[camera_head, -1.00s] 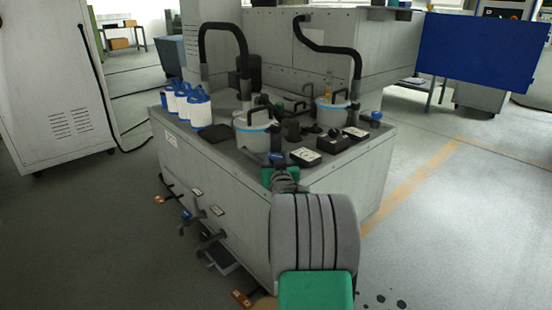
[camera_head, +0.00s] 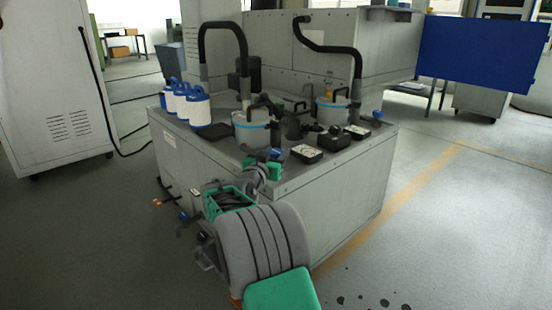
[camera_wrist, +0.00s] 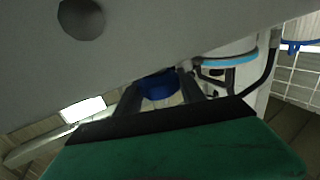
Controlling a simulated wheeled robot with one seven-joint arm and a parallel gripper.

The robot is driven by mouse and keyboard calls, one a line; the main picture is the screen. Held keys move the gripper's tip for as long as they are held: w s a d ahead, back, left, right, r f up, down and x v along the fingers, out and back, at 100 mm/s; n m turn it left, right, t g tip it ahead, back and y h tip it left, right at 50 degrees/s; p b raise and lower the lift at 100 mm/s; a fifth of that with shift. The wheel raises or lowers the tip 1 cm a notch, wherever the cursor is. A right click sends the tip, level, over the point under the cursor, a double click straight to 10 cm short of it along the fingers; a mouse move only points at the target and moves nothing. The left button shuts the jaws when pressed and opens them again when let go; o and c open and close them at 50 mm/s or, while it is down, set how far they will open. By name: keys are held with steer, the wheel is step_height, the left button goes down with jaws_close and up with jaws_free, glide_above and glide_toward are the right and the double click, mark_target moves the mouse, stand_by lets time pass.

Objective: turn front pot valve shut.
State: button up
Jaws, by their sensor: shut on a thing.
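The front pot (camera_head: 250,130) is a grey pot with a light blue band and a dark handle, standing near the front edge of the grey tank top. Its valve has a small blue handle (camera_head: 274,154), low at the pot's front side. My gripper (camera_head: 270,162) reaches it from the front, and its fingers are small and partly hidden there. In the wrist view the blue valve handle (camera_wrist: 158,86) sits between my two dark fingers, which are shut on it. The front pot (camera_wrist: 232,50) shows just beyond it. The handle's exact angle is hard to tell.
A second pot (camera_head: 333,112) with its own blue valve handle (camera_head: 377,115) stands further back. Black boxes (camera_head: 306,153) lie right of the front pot. Blue-white canisters (camera_head: 199,109) stand at the left. Pipes stick out of the tank's front. The floor at right is clear.

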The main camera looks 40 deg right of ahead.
mark_target(273, 156)
stand_by(0.3)
steer(key=o, duration=1.4)
steer(key=shift+a, duration=0.1)
steer(key=p+v, duration=0.2)
steer(key=v, duration=0.5)
steer(key=shift+s+a+f, duration=0.1)
steer(key=shift+s+a, duration=0.05)
steer(key=shift+a, duration=0.1)
